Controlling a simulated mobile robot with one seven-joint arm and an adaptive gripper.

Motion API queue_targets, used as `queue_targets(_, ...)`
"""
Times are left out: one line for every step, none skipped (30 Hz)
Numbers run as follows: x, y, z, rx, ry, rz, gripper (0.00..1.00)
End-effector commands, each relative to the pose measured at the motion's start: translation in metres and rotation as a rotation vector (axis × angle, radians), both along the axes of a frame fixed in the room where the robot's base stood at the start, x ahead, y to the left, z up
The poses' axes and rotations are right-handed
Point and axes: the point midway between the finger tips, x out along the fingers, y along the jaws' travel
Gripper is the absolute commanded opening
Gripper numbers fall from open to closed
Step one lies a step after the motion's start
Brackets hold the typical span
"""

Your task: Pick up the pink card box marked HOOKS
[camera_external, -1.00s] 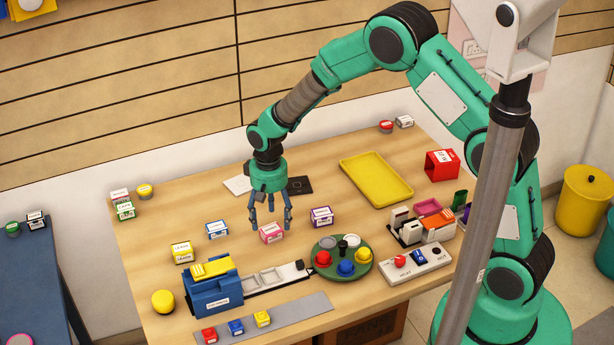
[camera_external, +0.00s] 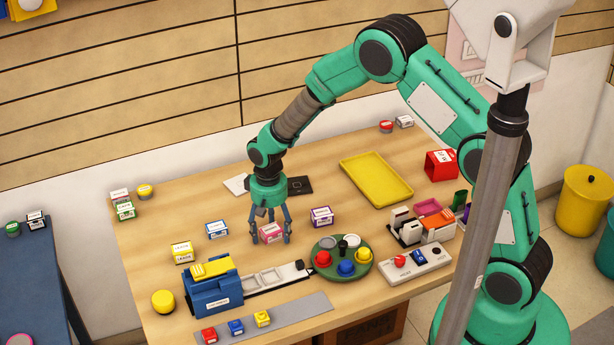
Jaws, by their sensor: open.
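The pink card box (camera_external: 271,234) stands on the wooden table, with a white top. Its lettering is too small to read. My gripper (camera_external: 270,239) points straight down over it, with its blue-grey fingers open. One finger is at the box's left side and one at its right, and the tips are low, close to the table. The fingers hide small parts of the box's edges. I cannot tell whether they touch it.
A purple-marked box (camera_external: 321,216) stands close to the right, and a blue-marked box (camera_external: 217,230) to the left. A round green tray (camera_external: 343,279) with coloured pieces is at the front right. A blue machine (camera_external: 214,290) with a white track lies in front.

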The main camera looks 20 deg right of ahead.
Motion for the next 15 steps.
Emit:
queue_targets(0.0,-0.0001,0.0,0.0,0.0,0.0,0.67)
queue_targets(-0.0001,-0.0001,0.0,0.0,0.0,0.0,0.67)
queue_targets(-0.0001,-0.0001,0.0,0.0,0.0,0.0,0.63)
queue_targets(-0.0001,0.0,0.0,0.0,0.0,0.0,0.57)
queue_targets(-0.0001,0.0,0.0,0.0,0.0,0.0,0.51)
queue_targets(-0.0001,0.0,0.0,0.0,0.0,0.0,0.43)
queue_targets(-0.0001,0.0,0.0,0.0,0.0,0.0,0.37)
queue_targets(-0.0001,0.0,0.0,0.0,0.0,0.0,0.31)
queue_targets(-0.0001,0.0,0.0,0.0,0.0,0.0,0.23)
queue_targets(-0.0001,0.0,0.0,0.0,0.0,0.0,0.17)
queue_targets(-0.0001,0.0,-0.0001,0.0,0.0,0.0,0.14)
queue_targets(-0.0001,0.0,-0.0001,0.0,0.0,0.0,0.14)
queue_targets(-0.0001,0.0,-0.0001,0.0,0.0,0.0,0.14)
queue_targets(-0.0001,0.0,-0.0001,0.0,0.0,0.0,0.14)
queue_targets(0.0,0.0,0.0,0.0,0.0,0.0,0.14)
